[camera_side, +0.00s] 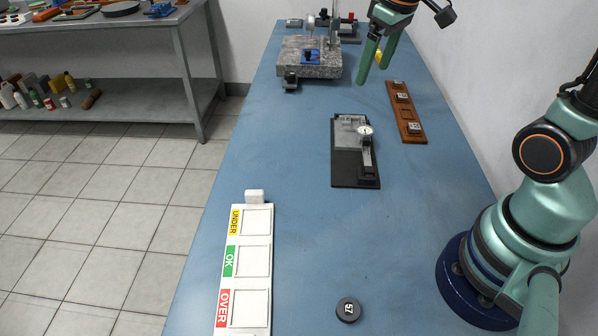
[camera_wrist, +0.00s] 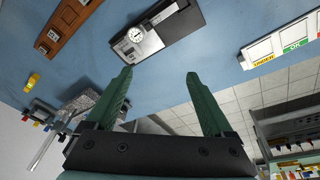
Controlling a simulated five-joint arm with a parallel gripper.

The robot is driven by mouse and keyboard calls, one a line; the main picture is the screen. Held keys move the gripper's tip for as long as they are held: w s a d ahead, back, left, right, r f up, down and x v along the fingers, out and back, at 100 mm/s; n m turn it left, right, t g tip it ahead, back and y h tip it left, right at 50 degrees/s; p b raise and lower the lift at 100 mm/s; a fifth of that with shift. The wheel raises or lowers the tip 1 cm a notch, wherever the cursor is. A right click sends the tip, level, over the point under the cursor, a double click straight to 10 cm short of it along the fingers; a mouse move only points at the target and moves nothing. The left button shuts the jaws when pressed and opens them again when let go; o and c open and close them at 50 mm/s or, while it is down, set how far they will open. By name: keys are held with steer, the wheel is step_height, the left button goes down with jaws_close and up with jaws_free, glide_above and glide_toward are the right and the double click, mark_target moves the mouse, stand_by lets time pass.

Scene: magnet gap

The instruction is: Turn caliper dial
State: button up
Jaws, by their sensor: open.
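The caliper (camera_side: 366,150) with its round white dial (camera_side: 364,131) lies on a dark base (camera_side: 355,181) in the middle of the blue table. In the wrist view the dial (camera_wrist: 135,35) and caliper (camera_wrist: 152,43) show at the top, beyond the fingertips. My gripper (camera_side: 373,66) has green fingers and hangs above the far part of the table, behind and apart from the caliper. In the wrist view my gripper (camera_wrist: 160,75) is open, with nothing between its fingers.
A brown wooden block holder (camera_side: 408,118) lies right of the caliper. A granite plate (camera_side: 310,58) with instruments stands at the far end. The UNDER/OK/OVER tray (camera_side: 246,278) is at front left, and a black disc marked 57 (camera_side: 348,310) is at the front.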

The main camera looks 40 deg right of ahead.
mark_target(365, 130)
steer(key=w+d+f+n+g, duration=0.1)
steer(key=w+d+f+g, duration=0.2)
steer(key=w+d+f, duration=0.35)
steer(key=f, duration=0.4)
steer(key=s+f, duration=0.1)
steer(key=f, duration=0.3)
steer(key=d+f, duration=0.1)
steer(key=f, duration=0.4)
steer(key=shift+s, duration=0.3)
jaws_close()
